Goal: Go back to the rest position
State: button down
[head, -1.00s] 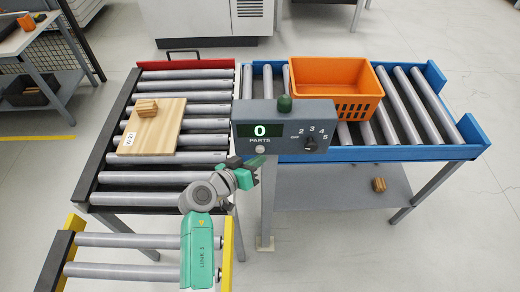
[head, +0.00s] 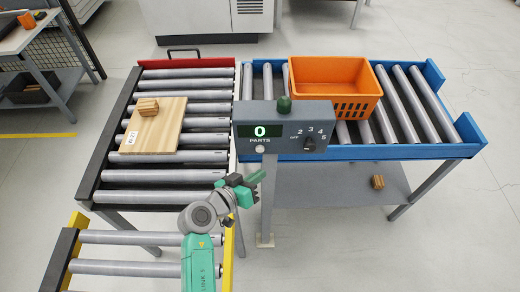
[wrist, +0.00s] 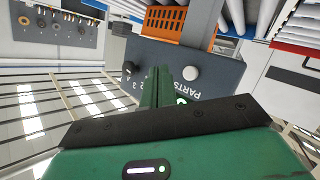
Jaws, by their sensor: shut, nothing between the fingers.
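My gripper (head: 256,178) is in the head view just below the grey control box (head: 243,146), in front of its post, and looks empty. In the wrist view its green fingers (wrist: 164,88) are together with nothing between them. The control box (wrist: 205,72) shows close behind them in that view, tilted, with its knob and button in sight. In the head view the box's display reads 0 over the word PARTS, and its dark knob (head: 309,145) sits among numbers. I cannot tell from these views whether the fingers touch anything.
A wooden panel (head: 165,130) with a small wood block stack (head: 148,107) lies on the red-and-black roller table. An orange crate (head: 330,75) sits on the blue roller table. A yellow-edged roller section (head: 135,238) is at the front left. Floor at right is clear.

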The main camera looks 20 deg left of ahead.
jog(key=shift+r, duration=0.1)
dwell(0.3)
jog(key=w+d+r+m+t+y+p, duration=0.15)
jog(key=d+r, duration=0.25)
jog(key=r, duration=0.8)
jog(key=d+r+m+t+p, duration=0.1)
jog(key=d+r+p, duration=0.2)
jog(key=r, duration=1)
jog(key=w+d+r+m+t+y+p, duration=0.1)
jog(key=d+r+t+p, duration=0.2)
jog(key=r, duration=0.9)
jog(key=s+d+r+t+p, duration=0.1)
jog(key=s+d+r, duration=0.1)
jog(key=s+r, duration=0.3)
jog(key=s+d+r+n+t+y+p, duration=0.1)
jog(key=s+r, duration=0.5)
jog(key=r, duration=0.7)
jog(key=s+d+r+t+y+p, duration=0.1)
jog(key=s+d+r+t+p, duration=0.1)
jog(key=s+d+r, duration=0.3)
notch_tip(320, 180, up, 4)
jog(key=shift+s+d+t, duration=0.2)
jog(key=shift+d+t, duration=0.05)
jog(key=shift+t, duration=0.5)
jog(key=shift+n, duration=0.25)
